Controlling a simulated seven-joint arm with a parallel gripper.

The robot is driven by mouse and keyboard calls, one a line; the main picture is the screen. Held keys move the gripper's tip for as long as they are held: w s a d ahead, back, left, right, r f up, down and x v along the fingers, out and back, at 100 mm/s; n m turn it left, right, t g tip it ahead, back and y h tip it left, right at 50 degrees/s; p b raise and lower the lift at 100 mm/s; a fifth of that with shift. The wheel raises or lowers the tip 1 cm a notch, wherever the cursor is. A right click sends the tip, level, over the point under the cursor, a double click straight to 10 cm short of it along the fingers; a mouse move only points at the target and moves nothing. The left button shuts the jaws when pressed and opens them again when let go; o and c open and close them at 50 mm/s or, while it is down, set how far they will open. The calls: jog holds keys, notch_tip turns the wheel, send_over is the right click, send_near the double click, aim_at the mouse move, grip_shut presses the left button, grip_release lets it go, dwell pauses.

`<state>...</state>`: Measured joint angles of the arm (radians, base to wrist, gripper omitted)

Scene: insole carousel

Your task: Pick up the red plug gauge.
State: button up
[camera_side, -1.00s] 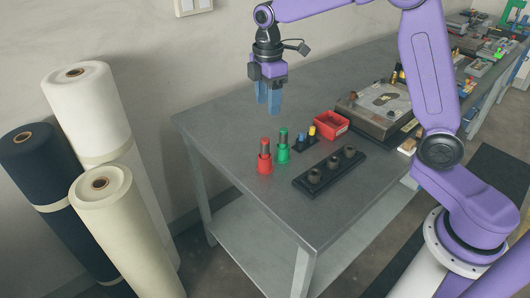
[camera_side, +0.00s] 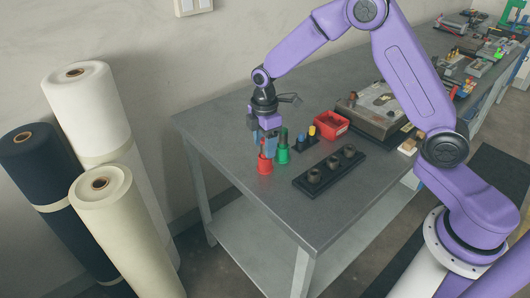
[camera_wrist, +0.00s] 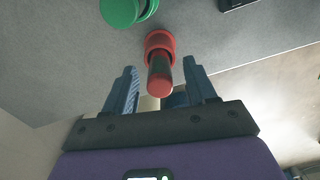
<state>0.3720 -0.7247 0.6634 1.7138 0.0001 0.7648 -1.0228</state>
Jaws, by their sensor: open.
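The red plug gauge (camera_side: 265,164) stands upright on the grey table near its left edge. In the wrist view the red plug gauge (camera_wrist: 159,65) has its handle between the two blue fingers, with a gap on each side. My gripper (camera_side: 266,140) is low over the gauge, its fingers open around the upper part. The open fingers also show in the wrist view, so my gripper (camera_wrist: 162,88) holds nothing. In the side view the fingers partly hide the gauge's handle.
A green plug gauge (camera_side: 283,154) stands close on the right of the red one. The table's left end is clear.

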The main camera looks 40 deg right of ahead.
jog(key=shift+f, duration=0.65)
grip_shut()
jog(key=shift+r, duration=0.1)
notch_tip(320, 180, up, 10)
dwell(0.3)
